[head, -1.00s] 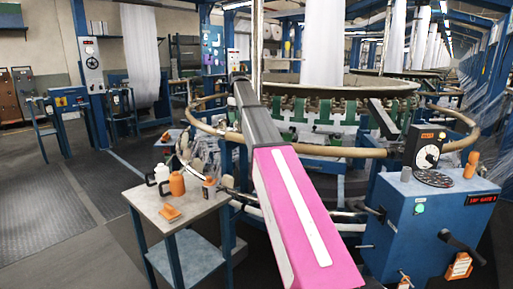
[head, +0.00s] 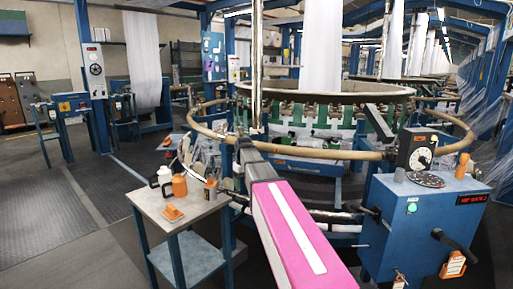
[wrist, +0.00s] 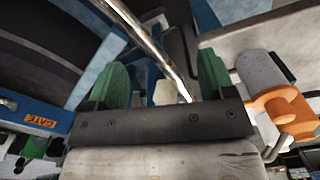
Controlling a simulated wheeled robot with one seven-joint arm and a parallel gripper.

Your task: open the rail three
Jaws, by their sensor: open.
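A tan rail (head: 330,153) curves around the front of the circular loom (head: 330,92). No number shows on it, so I cannot tell which part is rail three. In the wrist view my gripper (wrist: 162,82) is open, with two green fingers apart above a dark plate. A shiny metal rod (wrist: 150,40) runs slantwise across the space between the fingers; I cannot tell whether it touches them. A blue part with an orange "GATE" label (wrist: 40,121) is at the left. In the head view my arm reaches toward the rail, and its fingers are hard to make out.
A small table (head: 190,213) with bottles and an orange item stands left of my arm. A blue control box (head: 425,225) with a dial and a crank stands at the right. In the wrist view an orange part (wrist: 282,108) lies close at the right. Floor is clear at far left.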

